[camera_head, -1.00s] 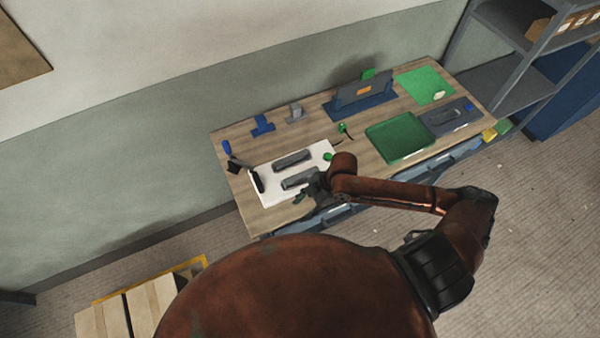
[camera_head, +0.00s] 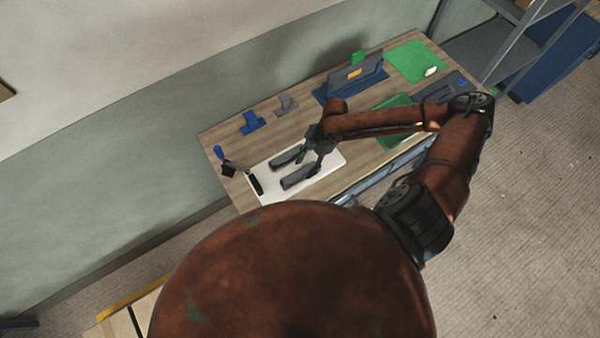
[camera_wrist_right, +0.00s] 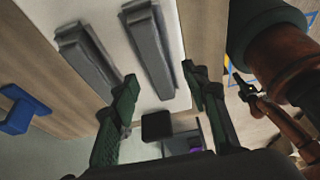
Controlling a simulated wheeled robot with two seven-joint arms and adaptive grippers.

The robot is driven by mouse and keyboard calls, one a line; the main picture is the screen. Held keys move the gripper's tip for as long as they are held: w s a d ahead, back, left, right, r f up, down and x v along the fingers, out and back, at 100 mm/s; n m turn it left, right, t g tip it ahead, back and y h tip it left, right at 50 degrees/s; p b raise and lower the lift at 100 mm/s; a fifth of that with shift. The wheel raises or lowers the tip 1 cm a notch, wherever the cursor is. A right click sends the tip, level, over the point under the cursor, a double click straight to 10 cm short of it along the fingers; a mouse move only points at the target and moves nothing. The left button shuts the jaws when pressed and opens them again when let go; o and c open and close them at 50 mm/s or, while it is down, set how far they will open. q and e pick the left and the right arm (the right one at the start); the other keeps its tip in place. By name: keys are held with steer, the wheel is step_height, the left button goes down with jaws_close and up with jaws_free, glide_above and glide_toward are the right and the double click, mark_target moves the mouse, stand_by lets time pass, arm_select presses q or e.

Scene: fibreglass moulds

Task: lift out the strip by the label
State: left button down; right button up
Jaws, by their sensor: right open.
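My right gripper (camera_head: 316,147) is open above the right part of a white board (camera_head: 327,165). In the right wrist view its dark green fingers (camera_wrist_right: 160,75) are spread with nothing between them. Two long grey blocks lie on the board: one farther back (camera_head: 285,158), one nearer the front (camera_head: 297,178). Both also show in the right wrist view, a block (camera_wrist_right: 88,55) at left and another (camera_wrist_right: 149,50) beyond the fingers. An orange label (camera_head: 354,73) is on a grey upright plate (camera_head: 372,67) in a blue holder. I cannot tell which thing is the strip. My left gripper is out of view.
A green tray (camera_head: 394,103) is partly hidden by my right arm. A green mat (camera_head: 410,58) lies at the back right. Blue (camera_head: 251,123) and grey (camera_head: 287,105) stands are near the wall. A black-handled tool (camera_head: 256,185) lies at the board's left.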

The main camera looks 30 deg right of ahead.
mark_target(301, 172)
steer(key=shift+w+a+f, duration=0.25)
steer(key=shift+a+f, duration=0.05)
steer(key=shift+f, duration=0.35)
steer(key=shift+w+a+f, duration=0.2)
steer(key=shift+a+f, duration=0.1)
steer(key=shift+f, duration=0.3)
steer(key=shift+s+a+f, duration=0.1)
steer(key=shift+s+f, duration=0.15)
steer(key=shift+s, duration=0.05)
steer(key=shift+w+f, duration=0.1)
steer(key=shift+w, duration=0.05)
steer(key=shift+c, duration=0.8)
steer(key=c, duration=1)
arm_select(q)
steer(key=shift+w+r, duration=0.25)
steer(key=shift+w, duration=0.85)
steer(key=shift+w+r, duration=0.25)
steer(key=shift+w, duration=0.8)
